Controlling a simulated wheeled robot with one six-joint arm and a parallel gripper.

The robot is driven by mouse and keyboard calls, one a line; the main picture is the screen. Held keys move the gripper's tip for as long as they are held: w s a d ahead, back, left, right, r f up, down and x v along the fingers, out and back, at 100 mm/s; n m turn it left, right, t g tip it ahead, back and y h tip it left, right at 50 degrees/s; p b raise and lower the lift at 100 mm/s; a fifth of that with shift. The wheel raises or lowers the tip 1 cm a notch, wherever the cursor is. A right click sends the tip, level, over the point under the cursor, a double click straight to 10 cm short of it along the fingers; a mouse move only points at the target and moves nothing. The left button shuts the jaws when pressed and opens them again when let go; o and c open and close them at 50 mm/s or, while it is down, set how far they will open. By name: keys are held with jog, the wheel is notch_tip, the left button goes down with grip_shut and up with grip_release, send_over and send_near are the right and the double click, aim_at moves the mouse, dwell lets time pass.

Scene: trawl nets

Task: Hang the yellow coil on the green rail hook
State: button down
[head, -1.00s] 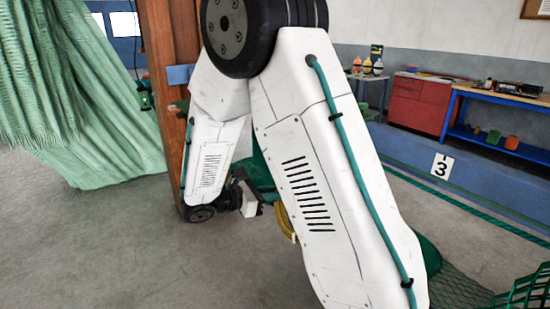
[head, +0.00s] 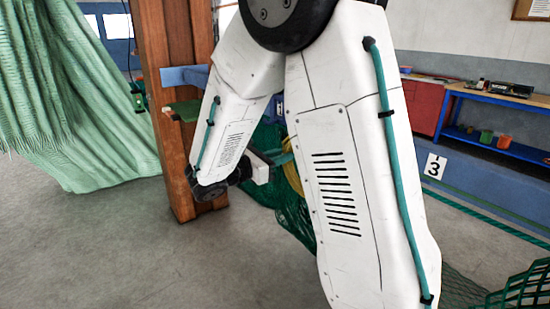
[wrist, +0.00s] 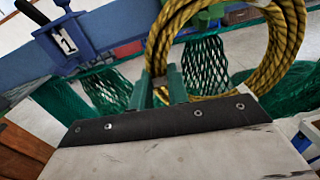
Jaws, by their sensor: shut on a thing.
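The yellow rope coil (wrist: 285,35) fills the upper right of the wrist view. My gripper (wrist: 160,88) is shut on the coil's left side, with its green fingers around the rope. In the head view the coil (head: 292,178) shows only as a sliver beside my gripper (head: 284,158), the rest hidden behind my arm. It is held clear of the floor. A green piece (head: 183,110) juts from the wooden post, left of my gripper and higher; I cannot tell whether it is the green rail hook.
The wooden post (head: 158,60) carries a blue bracket (head: 185,76). Green netting (head: 290,215) hangs behind the coil. A large pale green net (head: 80,100) hangs at the left. A blue workbench (head: 490,115) stands at the right. The floor at front left is clear.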

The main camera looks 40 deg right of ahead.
jog(key=d+f, duration=0.2)
jog(key=d, duration=0.5)
jog(key=shift+s+f, duration=0.25)
jog(key=shift+f, duration=0.05)
dwell(0.5)
jog(key=shift+f, duration=0.1)
dwell(0.4)
jog(key=c, duration=1.3)
grip_release()
jog(key=shift+o, duration=0.2)
jog(key=a, duration=0.7)
jog(key=shift+w+a, duration=0.3)
jog(key=shift+a, duration=0.05)
